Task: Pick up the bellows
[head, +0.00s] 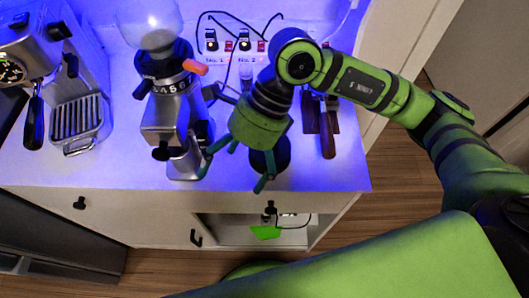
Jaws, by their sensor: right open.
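A dark round object (280,154), which may be the bellows, stands on the white counter and is partly hidden by my right gripper. My right gripper (236,175) comes in from the right and is above the counter, with its teal fingers spread open and nothing seen between them. One finger overlaps the dark object in the head view; I cannot tell if they touch. My left gripper is out of view.
A grinder (165,122) with a clear hopper stands close left of my right gripper. An espresso machine (70,75) is at the far left. A wooden-handled tool (327,138) lies to the right. Switches with cables (243,45) are behind. The counter's front right corner is clear.

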